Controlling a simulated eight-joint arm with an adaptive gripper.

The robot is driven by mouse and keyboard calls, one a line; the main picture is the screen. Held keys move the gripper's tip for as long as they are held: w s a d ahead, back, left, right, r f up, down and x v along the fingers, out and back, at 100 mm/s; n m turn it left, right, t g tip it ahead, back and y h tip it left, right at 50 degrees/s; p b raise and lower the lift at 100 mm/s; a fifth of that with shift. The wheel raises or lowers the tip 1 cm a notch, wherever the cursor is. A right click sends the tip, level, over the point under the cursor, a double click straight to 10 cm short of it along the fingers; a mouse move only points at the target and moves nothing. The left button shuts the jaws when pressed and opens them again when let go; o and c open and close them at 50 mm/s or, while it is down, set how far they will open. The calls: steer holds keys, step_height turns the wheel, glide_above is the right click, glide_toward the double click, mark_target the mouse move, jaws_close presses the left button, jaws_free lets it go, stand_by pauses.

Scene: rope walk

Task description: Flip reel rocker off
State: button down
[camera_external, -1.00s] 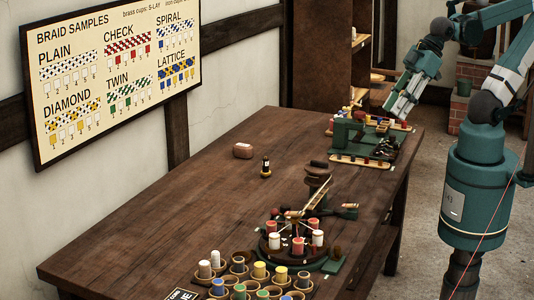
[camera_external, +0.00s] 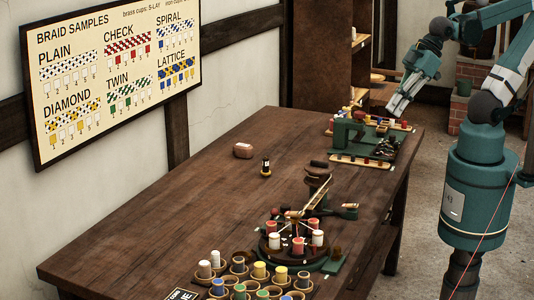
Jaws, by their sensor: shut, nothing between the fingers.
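My gripper (camera_external: 396,106) is shut and empty. It hangs in the air above the far right end of the table, over or near a green machine (camera_external: 360,135) with coloured bobbins around it. A round braiding stand (camera_external: 285,252) with red and white bobbins sits near the front of the table.
Cups with coloured bobbins (camera_external: 240,285) crowd the table's front edge. A pinkish block (camera_external: 243,150) and a small dark bottle (camera_external: 266,167) stand mid-table. The left part of the table (camera_external: 150,230) is clear. A braid sample board (camera_external: 118,75) hangs on the wall.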

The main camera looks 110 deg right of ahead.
steer(key=shift+w+m+g, duration=0.6)
steer(key=shift+w, duration=0.6)
steer(key=m+g+y, duration=0.2)
steer(key=m+g, duration=0.6)
glide_above(353, 205)
steer(key=w+d, duration=0.3)
steer(key=shift+f, duration=7.5)
steer(key=shift+a+f, duration=0.1)
steer(key=shift+a, duration=0.15)
steer(key=shift+f, duration=0.2)
steer(key=b+x, duration=0.1)
steer(key=x, duration=1.2)
steer(key=shift+w+f, duration=0.1)
steer(key=shift+f, duration=0.25)
